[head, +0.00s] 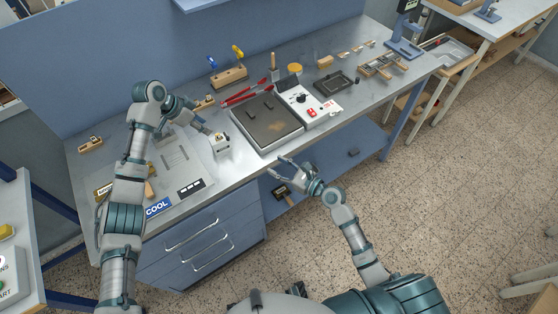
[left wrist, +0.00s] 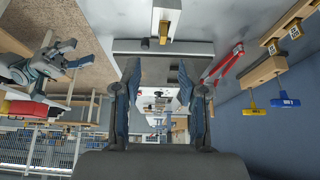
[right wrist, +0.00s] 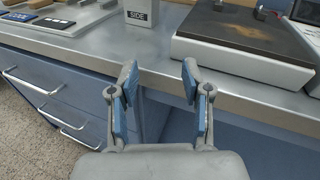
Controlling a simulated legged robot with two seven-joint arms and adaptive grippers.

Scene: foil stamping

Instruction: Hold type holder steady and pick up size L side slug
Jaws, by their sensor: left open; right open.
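A small pale box (head: 218,147) with a brass-coloured piece (head: 219,135) at its top stands on the bench. In the right wrist view the box (right wrist: 140,13) reads "SIDE". In the left wrist view a brass piece (left wrist: 164,30) shows in the box's opening. My left gripper (head: 203,128) is open and empty, close beside the box on its upper left. My right gripper (head: 287,168) is open and empty at the bench's front edge, below the hot plate. I cannot tell for sure which item is the type holder; a small wooden-bodied tool (head: 90,145) lies at the far left.
A hot plate (head: 265,125) stands right of the box, with a control unit (head: 308,103) beyond it. Red-handled tongs (head: 243,92) and a wooden rack (head: 230,78) with blue and yellow handles are behind. A "COOL" sign (head: 158,207) lies at front left.

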